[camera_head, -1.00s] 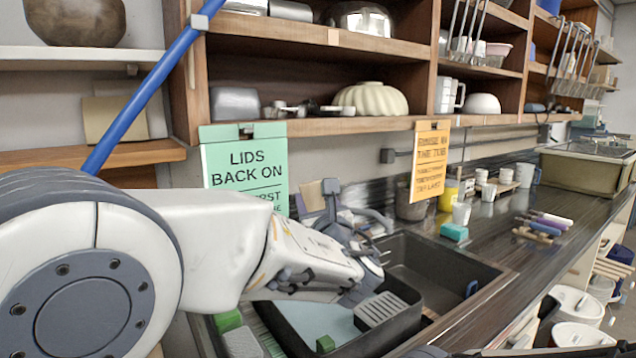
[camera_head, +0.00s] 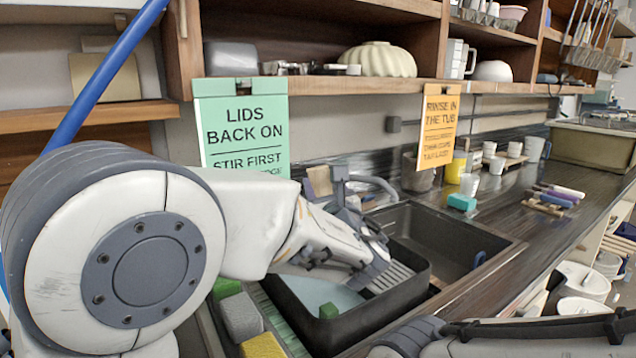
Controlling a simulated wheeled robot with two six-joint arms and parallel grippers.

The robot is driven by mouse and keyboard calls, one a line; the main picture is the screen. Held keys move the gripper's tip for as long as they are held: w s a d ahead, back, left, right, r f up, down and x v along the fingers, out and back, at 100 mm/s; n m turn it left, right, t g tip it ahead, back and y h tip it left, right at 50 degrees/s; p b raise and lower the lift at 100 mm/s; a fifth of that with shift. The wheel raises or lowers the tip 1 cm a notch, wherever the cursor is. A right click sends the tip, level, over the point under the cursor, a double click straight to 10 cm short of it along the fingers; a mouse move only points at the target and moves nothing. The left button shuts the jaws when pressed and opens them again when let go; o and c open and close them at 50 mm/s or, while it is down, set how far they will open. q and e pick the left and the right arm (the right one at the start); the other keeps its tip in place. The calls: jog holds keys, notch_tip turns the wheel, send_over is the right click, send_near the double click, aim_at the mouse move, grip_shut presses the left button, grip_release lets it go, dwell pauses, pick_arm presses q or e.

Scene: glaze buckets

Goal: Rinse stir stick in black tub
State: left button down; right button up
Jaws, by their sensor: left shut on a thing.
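The black tub (camera_head: 350,338) stands at the front of the sink and holds pale blue water. My left gripper (camera_head: 370,264) reaches in from the left, low over the tub's back part. It is shut on what looks like the stir stick, whose flat tan end (camera_head: 320,181) sticks up behind my gripper. The stick's lower part is hidden by my gripper, so I cannot tell whether it touches the water. My right gripper is out of view.
The empty dark sink basin (camera_head: 437,236) lies behind the tub. Grey (camera_head: 241,317) and yellow (camera_head: 262,346) sponges lie to its left. A green sign (camera_head: 243,122) and an orange sign (camera_head: 437,128) hang behind. Cups and a teal block (camera_head: 461,202) stand on the right counter.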

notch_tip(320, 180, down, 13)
jog(key=b, duration=1.2)
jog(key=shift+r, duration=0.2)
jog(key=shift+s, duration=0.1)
